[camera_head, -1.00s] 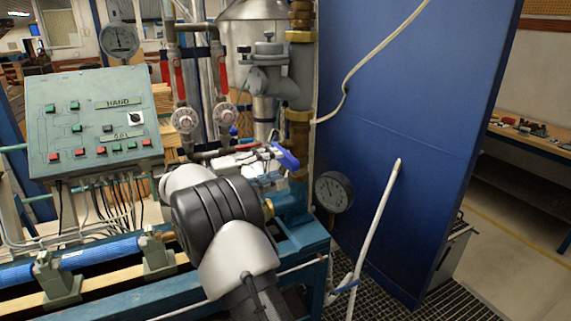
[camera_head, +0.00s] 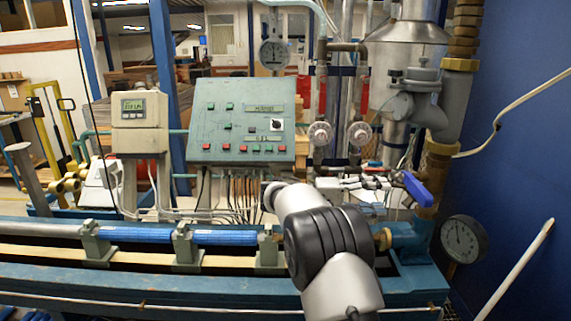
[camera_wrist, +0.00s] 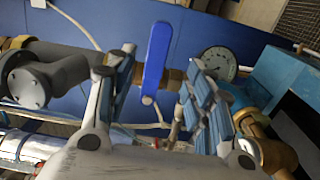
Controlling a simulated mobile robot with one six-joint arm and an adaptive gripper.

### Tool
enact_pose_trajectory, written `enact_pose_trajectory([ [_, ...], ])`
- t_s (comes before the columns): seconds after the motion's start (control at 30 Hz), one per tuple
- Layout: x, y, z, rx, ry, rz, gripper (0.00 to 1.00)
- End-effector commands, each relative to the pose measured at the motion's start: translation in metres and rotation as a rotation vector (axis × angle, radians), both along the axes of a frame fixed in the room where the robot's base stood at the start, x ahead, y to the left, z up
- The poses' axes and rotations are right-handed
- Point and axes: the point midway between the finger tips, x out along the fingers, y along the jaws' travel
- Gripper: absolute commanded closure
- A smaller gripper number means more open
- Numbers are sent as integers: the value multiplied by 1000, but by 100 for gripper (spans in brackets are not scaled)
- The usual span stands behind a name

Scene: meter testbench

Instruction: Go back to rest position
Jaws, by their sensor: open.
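Beyond the fingers, a blue valve handle (camera_wrist: 157,58) stands in the gap, apart from both pads as far as I can see. In the head view the same blue handle (camera_head: 417,188) sits on the brass pipe at the right of the bench.
A round gauge (camera_head: 465,239) is right of the arm. The green control panel (camera_head: 241,122), a display box (camera_head: 140,124) and red-handled valves (camera_head: 322,97) stand behind the bench. A blue pipe (camera_head: 139,234) lies along the bench at left. A blue wall (camera_head: 521,130) closes the right.

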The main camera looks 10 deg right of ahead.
Motion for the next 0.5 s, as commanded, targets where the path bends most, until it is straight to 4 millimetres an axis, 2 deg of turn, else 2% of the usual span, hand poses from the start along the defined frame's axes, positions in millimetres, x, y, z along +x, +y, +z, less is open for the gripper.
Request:
enact_pose_trajectory([
  [0.13,-11,-1,8,63,0,6,52],
  [0.23,-33,0,16,178,3,18,52],
  [0.37,-74,9,21,385,0,54,52],
  [0.5,-124,30,16,607,-23,107,52],
])
